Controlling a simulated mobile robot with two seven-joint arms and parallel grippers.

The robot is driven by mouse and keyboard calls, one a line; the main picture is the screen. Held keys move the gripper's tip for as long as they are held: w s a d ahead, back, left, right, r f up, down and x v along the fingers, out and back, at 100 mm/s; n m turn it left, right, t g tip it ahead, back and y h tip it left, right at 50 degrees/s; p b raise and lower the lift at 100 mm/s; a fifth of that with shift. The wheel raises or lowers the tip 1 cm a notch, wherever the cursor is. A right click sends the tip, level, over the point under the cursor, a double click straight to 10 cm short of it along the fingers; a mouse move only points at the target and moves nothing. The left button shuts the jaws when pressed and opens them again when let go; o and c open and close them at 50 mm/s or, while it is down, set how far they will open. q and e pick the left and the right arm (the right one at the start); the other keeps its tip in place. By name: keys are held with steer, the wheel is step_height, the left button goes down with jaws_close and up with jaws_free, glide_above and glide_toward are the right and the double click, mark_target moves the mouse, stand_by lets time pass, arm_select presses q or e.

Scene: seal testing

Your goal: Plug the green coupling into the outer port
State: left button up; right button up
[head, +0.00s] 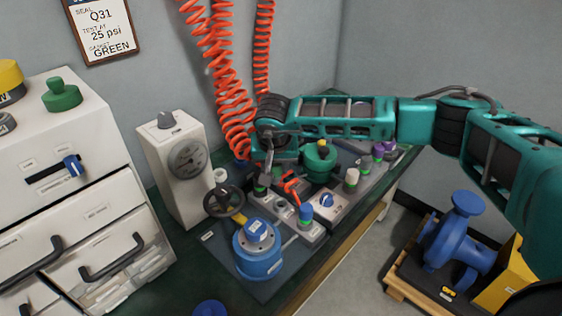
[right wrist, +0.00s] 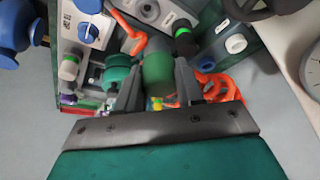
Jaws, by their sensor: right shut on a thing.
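My right gripper (head: 262,176) points down over the back of the bench in the head view. In the right wrist view, its fingers (right wrist: 157,92) are shut on a green cylindrical part, which I take for the green coupling (right wrist: 158,72). In the head view the gripper largely hides it. A grey port block (head: 283,208) lies just in front of the gripper, with fittings on top. I cannot tell which port is the outer one. My left gripper is not in view.
A green flanged part (head: 320,160) stands right of the gripper. A blue-button box (head: 327,203), a blue cylinder (head: 258,257) and a dark handwheel (head: 224,201) crowd the bench. Orange coiled hoses (head: 228,90) hang behind. A white gauge box (head: 176,165) stands left.

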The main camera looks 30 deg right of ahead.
arm_select(q)
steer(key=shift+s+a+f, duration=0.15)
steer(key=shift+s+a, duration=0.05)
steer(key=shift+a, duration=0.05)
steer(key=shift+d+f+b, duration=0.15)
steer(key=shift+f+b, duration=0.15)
steer(key=shift+b, duration=0.05)
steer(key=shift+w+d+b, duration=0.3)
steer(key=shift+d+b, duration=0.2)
steer(key=shift+b, duration=0.25)
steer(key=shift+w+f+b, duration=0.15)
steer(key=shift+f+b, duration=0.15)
steer(key=shift+b, duration=0.2)
arm_select(e)
steer(key=shift+m, duration=0.4)
steer(key=x, duration=0.2)
steer(key=s+x, duration=0.1)
steer(key=x, duration=0.4)
steer(key=shift+s+d+f, duration=0.15)
steer(key=shift+d+f, duration=0.25)
steer(key=shift+f, duration=0.05)
arm_select(q)
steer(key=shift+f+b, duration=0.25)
steer(key=shift+b, duration=0.05)
arm_select(e)
steer(key=shift+f, duration=0.45)
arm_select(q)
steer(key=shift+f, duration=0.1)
